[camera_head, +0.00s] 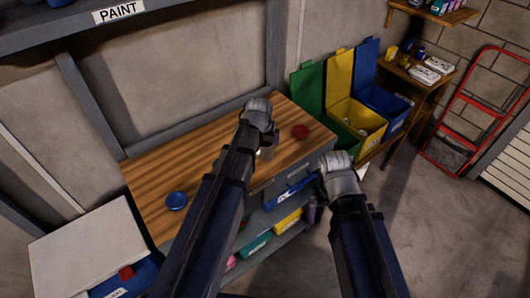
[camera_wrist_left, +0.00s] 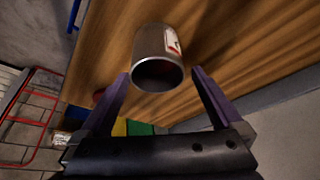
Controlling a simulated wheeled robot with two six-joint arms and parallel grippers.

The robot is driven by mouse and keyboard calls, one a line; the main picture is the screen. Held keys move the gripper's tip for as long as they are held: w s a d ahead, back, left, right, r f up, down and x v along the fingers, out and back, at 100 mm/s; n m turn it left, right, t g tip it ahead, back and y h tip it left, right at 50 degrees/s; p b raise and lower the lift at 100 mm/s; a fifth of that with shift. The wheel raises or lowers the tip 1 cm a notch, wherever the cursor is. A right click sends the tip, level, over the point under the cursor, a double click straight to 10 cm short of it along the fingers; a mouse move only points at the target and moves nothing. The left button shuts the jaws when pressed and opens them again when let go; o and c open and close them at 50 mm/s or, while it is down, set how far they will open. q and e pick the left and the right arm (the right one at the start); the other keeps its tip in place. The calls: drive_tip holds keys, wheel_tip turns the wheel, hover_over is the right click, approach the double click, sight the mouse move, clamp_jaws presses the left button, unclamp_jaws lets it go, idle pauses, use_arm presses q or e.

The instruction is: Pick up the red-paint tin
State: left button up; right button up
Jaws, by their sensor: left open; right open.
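A grey metal tin (camera_wrist_left: 150,42) with a white label bearing a red mark stands on the wooden workbench. Its dark round end faces the left wrist camera, and its contents cannot be made out. My left gripper (camera_wrist_left: 160,77) is open, with one finger to each side of the tin's near end; contact is not visible. In the head view, the tin (camera_head: 266,153) is partly hidden by my left gripper (camera_head: 268,140). A round red item (camera_head: 300,131), tin or lid, is on the bench to the right. My right gripper (camera_head: 322,186) is open and empty by the bench's right front corner.
A round blue item (camera_head: 177,200) lies on the workbench (camera_head: 215,157) at left. Open green (camera_head: 310,88), yellow (camera_head: 358,117) and blue (camera_head: 385,100) bins stand right of the bench. A red hand truck (camera_head: 478,112) leans at the wall. The floor at right is clear.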

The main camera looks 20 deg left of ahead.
sight(265, 146)
use_arm(q)
drive_tip(key=shift+b+x, duration=2.5)
drive_tip(key=shift+x, duration=0.4)
drive_tip(key=shift+s+d, duration=0.2)
drive_tip(key=shift+s, duration=0.05)
drive_tip(key=shift+r, duration=0.1)
drive_tip(key=c, duration=1.5)
drive_tip(key=shift+o, duration=0.2)
